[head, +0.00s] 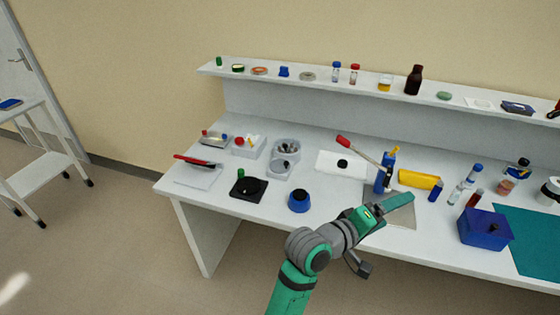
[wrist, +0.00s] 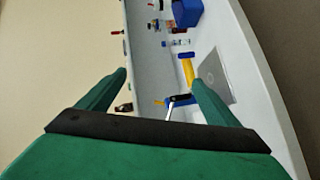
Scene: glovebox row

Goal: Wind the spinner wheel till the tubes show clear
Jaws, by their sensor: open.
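A pale round device (head: 287,146) with dark pieces in its top stands on the left half of the bench. A small round wheel or knob (head: 280,167) shows on its front; I take this as the spinner, but it is too small to be sure. Whether its tubes look clear or cloudy cannot be told. My gripper (head: 400,201) is over the bench's front part, right of that device and well apart from it, pointing right. In the wrist view my gripper (wrist: 158,78) has its two green fingers wide apart with nothing held. The spinner is not recognisable there.
A black square base with a green knob (head: 248,188) and a blue pot (head: 300,201) stand at the bench's left front. A blue stand with a red-tipped lever (head: 384,180), a yellow piece (head: 419,179) and a blue box (head: 484,229) stand near my gripper. A shelf (head: 310,82) runs behind.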

